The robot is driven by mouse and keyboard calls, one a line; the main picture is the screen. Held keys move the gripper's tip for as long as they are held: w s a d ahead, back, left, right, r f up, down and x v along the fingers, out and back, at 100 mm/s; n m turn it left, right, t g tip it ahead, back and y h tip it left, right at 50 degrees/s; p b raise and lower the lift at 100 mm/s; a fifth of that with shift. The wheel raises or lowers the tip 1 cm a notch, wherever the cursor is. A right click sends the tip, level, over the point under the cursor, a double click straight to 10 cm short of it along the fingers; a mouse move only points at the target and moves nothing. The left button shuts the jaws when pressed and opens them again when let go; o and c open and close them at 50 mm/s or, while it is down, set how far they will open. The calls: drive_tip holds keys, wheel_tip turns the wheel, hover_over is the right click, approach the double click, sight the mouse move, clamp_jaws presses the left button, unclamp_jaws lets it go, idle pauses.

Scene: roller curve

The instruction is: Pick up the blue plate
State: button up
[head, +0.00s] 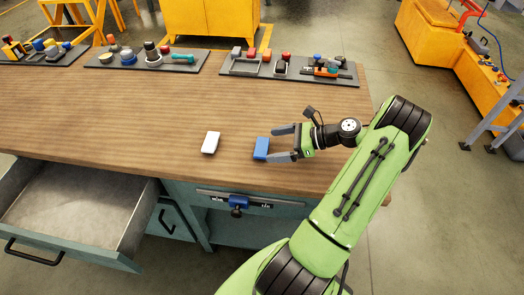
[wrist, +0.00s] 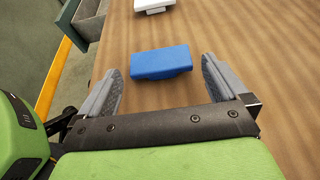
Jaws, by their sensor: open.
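The blue plate (head: 261,148) is a small blue block on the wooden workbench near its front edge. In the wrist view the blue plate (wrist: 161,63) lies just ahead of my gripper, roughly centred between the finger lines. My gripper (head: 275,143) is at the plate's right side in the head view, with its fingers apart. In the wrist view my gripper (wrist: 160,70) is open and empty, one grey finger to each side of the plate. I cannot tell whether a finger touches it.
A white block (head: 211,142) lies left of the blue plate. The workbench (head: 120,120) has trays of tools (head: 290,67) along its back. An open drawer (head: 75,205) juts out at the front left. A blue vise-like part (head: 238,203) is on the bench front. Bare wood surrounds the blocks.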

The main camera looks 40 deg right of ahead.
sight(264, 147)
drive_tip(key=b+x, duration=0.1)
drive_tip(key=x, duration=0.3)
drive_tip(key=shift+f, duration=0.2)
drive_tip(key=shift+s+r, duration=0.1)
drive_tip(key=c, duration=0.7)
wheel_tip(264, 147, up, 10)
drive_tip(key=p, duration=0.4)
drive_tip(key=shift+c, duration=0.2)
